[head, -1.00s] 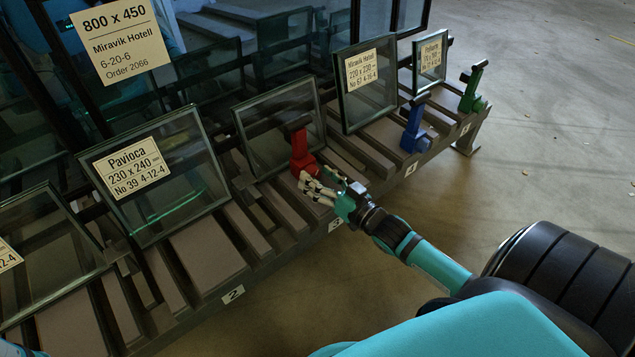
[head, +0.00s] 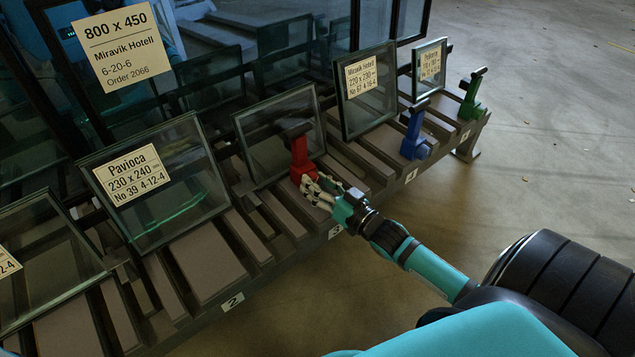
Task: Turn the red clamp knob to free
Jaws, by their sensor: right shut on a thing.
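The red clamp knob (head: 300,155) stands upright at the rack's front edge, by the slot labelled 3. It has a dark crossbar on top and a red base. My right gripper (head: 314,189) reaches in from the lower right and is shut on the lower part of the red clamp, its fingers at the base. The fingers partly hide that base. A small unlabelled glass pane (head: 262,135) leans just behind the clamp. My left gripper is not in view.
A blue clamp (head: 414,135) and a green clamp (head: 471,95) stand farther right along the rack (head: 222,262). Labelled glass panes, such as the Pavioca pane (head: 190,205), lean in the other slots.

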